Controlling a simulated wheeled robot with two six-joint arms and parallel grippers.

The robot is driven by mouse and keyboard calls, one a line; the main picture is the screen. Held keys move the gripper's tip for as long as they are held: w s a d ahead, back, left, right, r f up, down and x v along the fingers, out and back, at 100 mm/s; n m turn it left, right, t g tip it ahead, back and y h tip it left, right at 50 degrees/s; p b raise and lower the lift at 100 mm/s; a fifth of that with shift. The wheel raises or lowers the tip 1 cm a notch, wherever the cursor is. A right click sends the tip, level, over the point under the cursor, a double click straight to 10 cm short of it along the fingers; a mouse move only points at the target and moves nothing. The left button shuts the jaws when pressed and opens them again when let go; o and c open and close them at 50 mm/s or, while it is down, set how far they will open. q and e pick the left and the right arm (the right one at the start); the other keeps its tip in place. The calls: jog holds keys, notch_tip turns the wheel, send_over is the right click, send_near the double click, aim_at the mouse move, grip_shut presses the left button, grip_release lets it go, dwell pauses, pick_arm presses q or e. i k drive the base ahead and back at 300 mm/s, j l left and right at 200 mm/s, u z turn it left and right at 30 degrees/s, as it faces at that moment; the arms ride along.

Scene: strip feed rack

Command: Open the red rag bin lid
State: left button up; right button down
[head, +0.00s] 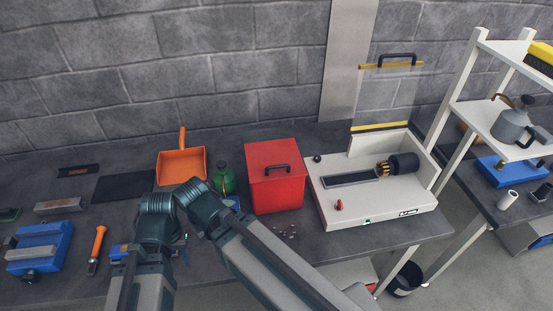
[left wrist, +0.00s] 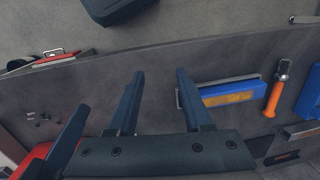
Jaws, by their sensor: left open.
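The red rag bin (head: 278,197) stands on the bench near the middle of the head view. Its red lid (head: 272,152) lies closed on top, with a dark handle (head: 277,168) on it. Part of the red bin shows at the lower left edge of the left wrist view (left wrist: 37,158). My left gripper (left wrist: 157,75) is open and empty over the bench, to the left of the bin as the head view has it. My arm links hide its fingertips in the head view. My right gripper does not show in either view.
A green bottle (head: 224,180) and orange dustpan (head: 181,166) stand left of the bin. A white machine (head: 370,208) stands close on its right. Small loose parts (head: 286,232) lie in front. An orange-handled tool (head: 97,248) and blue vise-like block (head: 40,247) lie farther left.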

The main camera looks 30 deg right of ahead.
aim_at(274, 160)
jog(key=j+z, duration=0.1)
jog(key=z, duration=0.3)
jog(key=k+j+z, duration=0.1)
jog(key=z, duration=0.35)
jog(key=k+z, duration=0.1)
jog(key=z, duration=0.3)
jog(key=k+j+z, duration=0.1)
jog(key=z, duration=0.3)
